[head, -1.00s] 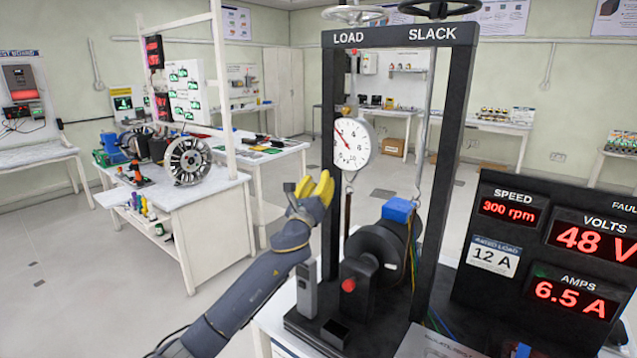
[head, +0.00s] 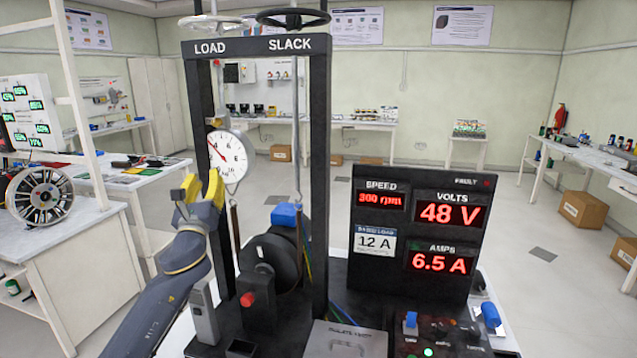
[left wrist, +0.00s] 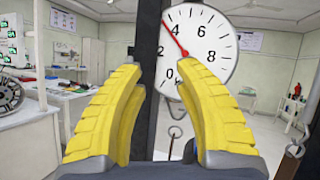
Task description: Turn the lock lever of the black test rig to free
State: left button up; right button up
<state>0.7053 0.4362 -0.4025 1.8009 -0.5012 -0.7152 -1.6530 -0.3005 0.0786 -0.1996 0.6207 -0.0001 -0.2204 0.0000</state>
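The black test rig (head: 319,180) is an upright frame marked LOAD and SLACK, with a round dial gauge (head: 228,157) hanging inside. The gauge also shows in the left wrist view (left wrist: 200,55). Below it are a dark wheel (head: 270,262) with a blue block (head: 286,215) on top and a red knob (head: 248,299). I cannot tell which part is the lock lever. My left gripper (head: 203,187) is in front of the rig's left post, below and left of the gauge. Its yellow fingers (left wrist: 150,105) are apart with nothing between them. My right gripper is not in view.
A black display panel (head: 423,235) stands right of the rig, reading 48 V and 6.5 A. Blue-handled controls (head: 490,315) and a green light (head: 429,351) are below it. A white bench (head: 60,245) with a spoked wheel (head: 40,195) is at left.

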pick_arm(q)
jog(key=s+d+r+m+t+y, duration=0.1)
jog(key=s+d+r, duration=0.2)
jog(key=r, duration=0.4)
jog(key=shift+s+d+m, duration=0.3)
jog(key=shift+d, duration=0.25)
